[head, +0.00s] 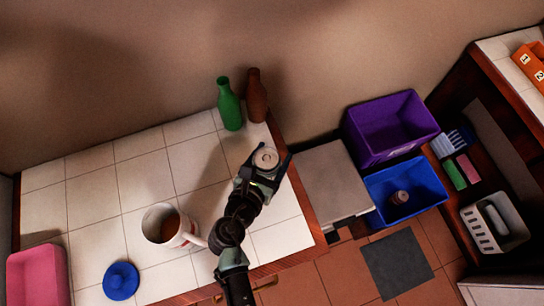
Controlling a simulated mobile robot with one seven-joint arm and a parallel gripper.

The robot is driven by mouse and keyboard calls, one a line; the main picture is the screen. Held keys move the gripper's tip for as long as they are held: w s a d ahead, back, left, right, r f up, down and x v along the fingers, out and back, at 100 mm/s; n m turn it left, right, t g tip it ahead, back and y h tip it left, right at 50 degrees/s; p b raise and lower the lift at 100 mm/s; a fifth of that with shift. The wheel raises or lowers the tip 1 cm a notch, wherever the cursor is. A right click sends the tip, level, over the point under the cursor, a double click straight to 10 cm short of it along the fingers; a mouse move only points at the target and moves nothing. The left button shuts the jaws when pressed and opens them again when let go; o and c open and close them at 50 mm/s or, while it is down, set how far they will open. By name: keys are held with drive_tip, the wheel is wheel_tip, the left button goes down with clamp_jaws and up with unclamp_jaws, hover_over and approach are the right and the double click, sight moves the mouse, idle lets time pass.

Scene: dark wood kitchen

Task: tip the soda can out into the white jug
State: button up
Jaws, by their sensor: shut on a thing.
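My gripper (266,166) is shut on the soda can (266,157), whose pale round top shows between the fingers. The can is over the right part of the tiled counter and looks close to upright; its lower part is hidden by my gripper. The white jug (163,226) stands on the counter to the left of my arm, apart from the can. Its open mouth faces up, its inside looks brownish, and its handle points right, close to my arm.
A green bottle (229,104) and a brown bottle (256,95) stand at the back edge. A blue lid (121,281) and a pink bin (37,276) are at left. Purple (396,155) and blue (436,196) bins stand right of the counter (95,191).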

drive_tip(key=shift+r+p, duration=0.4)
drive_tip(key=shift+r, duration=2)
